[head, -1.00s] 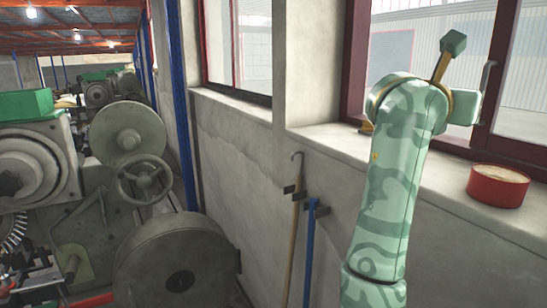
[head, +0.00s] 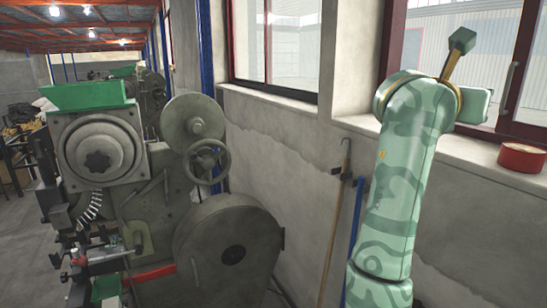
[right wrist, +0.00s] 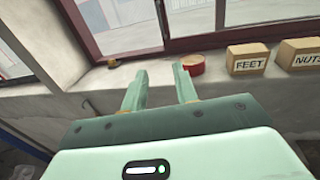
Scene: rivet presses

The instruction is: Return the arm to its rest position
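My right arm (head: 402,190) stands raised on the right side of the head view, bent at the top, in front of the wall and window sill. Its fingers are not clear in the head view. In the right wrist view my right gripper (right wrist: 160,88) has its two fingers apart with nothing between them. It points toward the window and sill, with a gap seen between the fingers. My left gripper is not in view.
A rivet press (head: 105,150) with a green hopper (head: 88,96) stands at left. A red tin (head: 521,158) sits on the sill, beside a FEET box (right wrist: 248,59) and a NUTS box (right wrist: 300,57). A long wooden-handled tool (head: 335,220) leans on the wall.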

